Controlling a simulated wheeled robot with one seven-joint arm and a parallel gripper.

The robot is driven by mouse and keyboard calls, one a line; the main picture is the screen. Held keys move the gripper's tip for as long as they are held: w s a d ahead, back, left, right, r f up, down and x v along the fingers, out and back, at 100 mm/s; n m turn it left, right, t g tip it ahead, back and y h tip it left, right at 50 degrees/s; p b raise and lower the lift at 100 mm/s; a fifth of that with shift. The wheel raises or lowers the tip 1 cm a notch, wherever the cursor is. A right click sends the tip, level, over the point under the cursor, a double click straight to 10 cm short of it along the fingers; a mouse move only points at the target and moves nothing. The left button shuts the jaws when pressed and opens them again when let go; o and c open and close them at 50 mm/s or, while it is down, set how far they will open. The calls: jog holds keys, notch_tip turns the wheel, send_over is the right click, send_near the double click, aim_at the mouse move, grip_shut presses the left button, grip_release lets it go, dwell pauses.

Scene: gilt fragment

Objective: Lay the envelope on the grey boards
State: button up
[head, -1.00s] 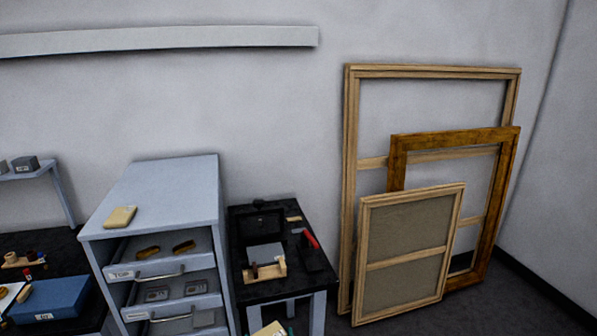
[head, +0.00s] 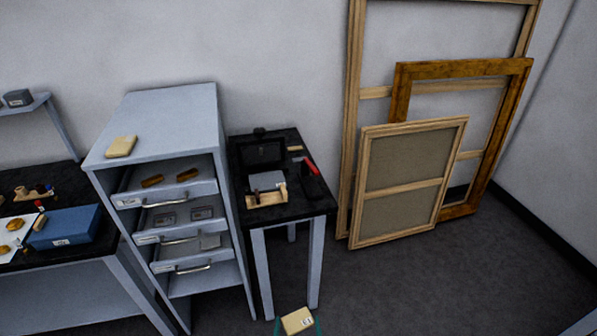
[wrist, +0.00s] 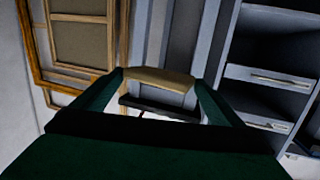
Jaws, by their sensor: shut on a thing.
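My gripper (head: 298,317) is at the bottom of the head view, its green fingers shut on a cream packet with a small dark mark, which looks like the envelope (head: 298,321). In the wrist view the envelope (wrist: 158,79) sits between the fingertips. It is held in the air in front of the cabinet and the small black table. A grey flat piece (head: 267,180) lies on that table, and another grey flat piece (head: 210,241) lies in a lower open drawer. I cannot tell which of these is the grey boards.
A grey cabinet (head: 160,110) has several open drawers; a similar cream packet (head: 121,147) lies on its top. The black table (head: 305,203) also bears a wooden holder (head: 267,198) and a red-handled tool (head: 311,166). Wooden frames (head: 406,185) lean on the wall. Floor at right is clear.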

jog(key=shift+s+d+f, duration=0.25)
jog(key=shift+s+f, duration=0.35)
jog(key=shift+s, duration=0.2)
jog(key=shift+d, duration=0.1)
jog(key=shift+s+f, duration=0.15)
jog(key=shift+f, duration=0.45)
jog(key=shift+s+f, duration=0.15)
jog(key=shift+f, duration=0.4)
